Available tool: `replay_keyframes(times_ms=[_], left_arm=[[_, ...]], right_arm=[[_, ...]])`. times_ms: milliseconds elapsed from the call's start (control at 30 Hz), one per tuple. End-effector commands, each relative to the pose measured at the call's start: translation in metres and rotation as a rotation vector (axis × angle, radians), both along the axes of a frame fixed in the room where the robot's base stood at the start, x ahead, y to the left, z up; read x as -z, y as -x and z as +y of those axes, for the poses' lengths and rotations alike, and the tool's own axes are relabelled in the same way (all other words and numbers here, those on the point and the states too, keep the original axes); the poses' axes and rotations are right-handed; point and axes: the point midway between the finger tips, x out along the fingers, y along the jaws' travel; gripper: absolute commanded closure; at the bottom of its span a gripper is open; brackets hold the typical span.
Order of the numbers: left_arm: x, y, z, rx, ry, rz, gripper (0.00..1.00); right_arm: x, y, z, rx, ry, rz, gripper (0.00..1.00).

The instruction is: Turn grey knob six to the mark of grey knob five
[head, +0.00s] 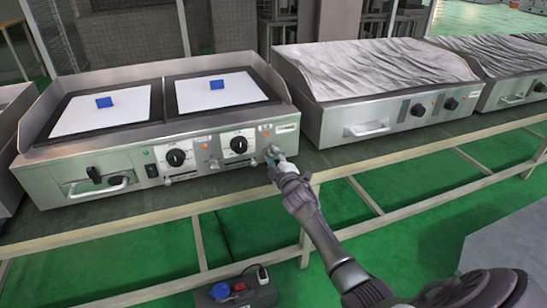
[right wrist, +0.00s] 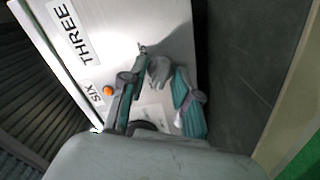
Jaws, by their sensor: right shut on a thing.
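Grey knob six (right wrist: 159,70) is on the front panel of the left griddle (head: 100,195), by the SIX label (right wrist: 97,97) and an orange lamp (right wrist: 108,90). My right gripper (head: 274,154) is at the panel's right end and mostly hides the knob in the head view. In the right wrist view its two green-padded fingers (right wrist: 158,95) stand on either side of the knob, shut on it. A small grey knob (head: 214,164), seemingly knob five, sits further left on the panel; its label and mark are too small to read. My left gripper is not in view.
Two black dials (head: 176,158) (head: 239,145) are on the same panel. A second griddle (head: 375,115) stands to the right, past a gap. A socket box (head: 236,292) is below the bench.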

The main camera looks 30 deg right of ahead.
Motion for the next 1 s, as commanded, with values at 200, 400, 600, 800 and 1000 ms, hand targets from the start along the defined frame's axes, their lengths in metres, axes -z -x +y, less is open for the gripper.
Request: replay_keyframes(times_ms=[200,400,600,800,1000], left_arm=[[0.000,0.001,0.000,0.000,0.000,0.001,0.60],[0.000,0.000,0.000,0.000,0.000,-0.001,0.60],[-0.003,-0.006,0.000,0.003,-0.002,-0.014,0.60],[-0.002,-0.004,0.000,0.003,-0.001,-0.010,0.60],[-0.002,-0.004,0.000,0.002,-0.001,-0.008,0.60]], right_arm=[[0.002,0.000,0.001,-0.001,0.001,0.003,1.00],[0.001,0.000,0.001,-0.001,0.001,0.002,0.60],[0.001,0.002,0.001,-0.001,0.000,0.002,0.60],[0.002,0.027,0.007,-0.002,0.002,0.003,0.60],[0.002,0.071,0.017,-0.001,0.000,0.003,0.60]])
